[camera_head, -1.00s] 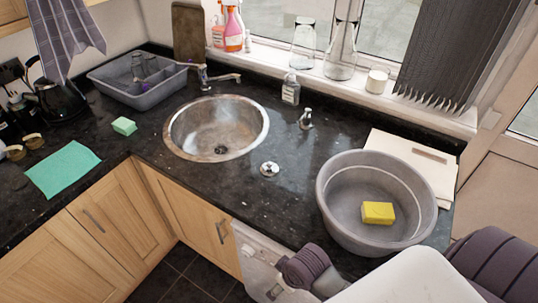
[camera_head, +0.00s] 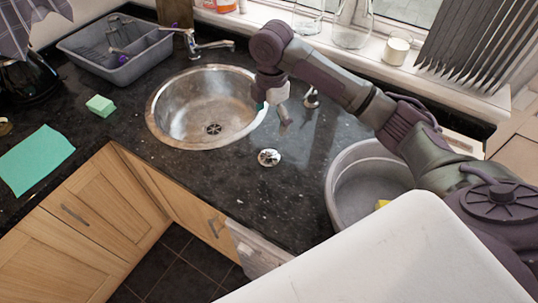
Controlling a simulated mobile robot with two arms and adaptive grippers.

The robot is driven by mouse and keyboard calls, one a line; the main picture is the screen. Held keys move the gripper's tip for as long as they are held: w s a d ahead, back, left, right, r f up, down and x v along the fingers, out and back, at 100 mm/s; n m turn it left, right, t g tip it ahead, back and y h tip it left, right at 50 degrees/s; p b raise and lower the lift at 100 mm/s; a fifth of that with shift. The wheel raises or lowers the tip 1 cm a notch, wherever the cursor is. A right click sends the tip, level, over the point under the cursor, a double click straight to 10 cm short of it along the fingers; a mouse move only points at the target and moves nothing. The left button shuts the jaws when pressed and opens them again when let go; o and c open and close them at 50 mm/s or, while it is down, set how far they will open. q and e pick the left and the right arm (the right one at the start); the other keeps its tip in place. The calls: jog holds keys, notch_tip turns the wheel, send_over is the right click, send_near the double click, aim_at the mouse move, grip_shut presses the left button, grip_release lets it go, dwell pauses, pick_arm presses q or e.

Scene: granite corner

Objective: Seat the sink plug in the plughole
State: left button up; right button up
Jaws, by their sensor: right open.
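The sink plug (camera_head: 268,157), a small round metal disc, lies on the dark granite counter just right of the sink's front rim. The plughole (camera_head: 214,129) is a dark round drain in the floor of the round steel sink (camera_head: 162,137), and nothing covers it. My right gripper (camera_head: 271,112) is open and empty at the sink's right rim, above and behind the plug in the picture. Its fingers point down and are apart from the plug. My left gripper is not in view.
A grey basin (camera_head: 340,190) with a yellow sponge (camera_head: 382,204) stands at the right, partly behind my right arm. A tap (camera_head: 205,43), a grey dish rack (camera_head: 112,47), a green sponge (camera_head: 100,106) and a green cloth (camera_head: 36,160) surround the sink. The counter around the plug is clear.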

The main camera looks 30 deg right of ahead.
jog(key=p, duration=0.2)
send_over(270, 151)
jog(key=f, duration=0.7)
jog(key=shift+d+f, duration=0.2)
jog(key=shift+f, duration=0.55)
jog(key=shift+s+a+f, duration=0.1)
jog(key=shift+a+f, duration=0.05)
jog(key=shift+f, duration=0.15)
notch_tip(270, 151, down, 4)
jog(key=shift+r+p, duration=0.15)
jog(key=shift+p, duration=0.8)
jog(key=shift+f, duration=0.45)
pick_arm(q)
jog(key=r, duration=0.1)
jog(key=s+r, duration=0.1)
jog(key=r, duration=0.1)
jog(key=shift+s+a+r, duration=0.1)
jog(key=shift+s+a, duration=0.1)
pick_arm(e)
jog(key=shift+c, duration=0.2)
